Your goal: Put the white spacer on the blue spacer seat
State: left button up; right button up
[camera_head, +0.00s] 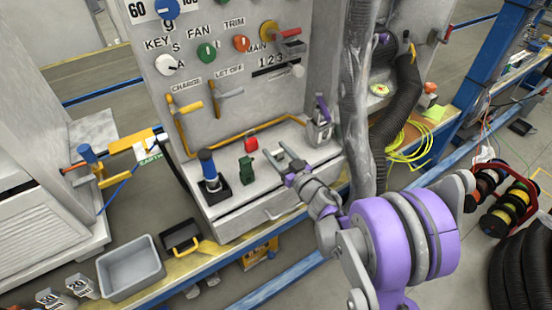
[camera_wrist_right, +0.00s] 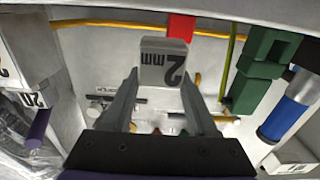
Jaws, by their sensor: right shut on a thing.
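A pale grey-white block marked "2 mm" (camera_wrist_right: 165,62), which looks like the white spacer, sits between the fingertips of my right gripper (camera_wrist_right: 163,80). In the head view my right gripper (camera_head: 284,163) is over the grey ledge below the panel, and the spacer is too small to make out there. A blue upright cylinder on a dark square base (camera_head: 211,178) stands on the ledge to the left; it also shows in the wrist view (camera_wrist_right: 290,112). I cannot tell for sure that it is the blue spacer seat. It is apart from the gripper. My left gripper is out of view.
A green piece (camera_head: 248,170) stands between the blue cylinder and my gripper. A red piece (camera_head: 251,141) is behind it, near a yellow pipe. A purple-handled grey piece (camera_head: 321,125) stands to the right. A grey bin (camera_head: 130,272) is at lower left.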

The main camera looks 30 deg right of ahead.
jog(key=shift+f, duration=1.25)
jog(key=shift+f+b, duration=0.15)
jog(key=shift+b, duration=0.25)
jog(key=o, duration=1.3)
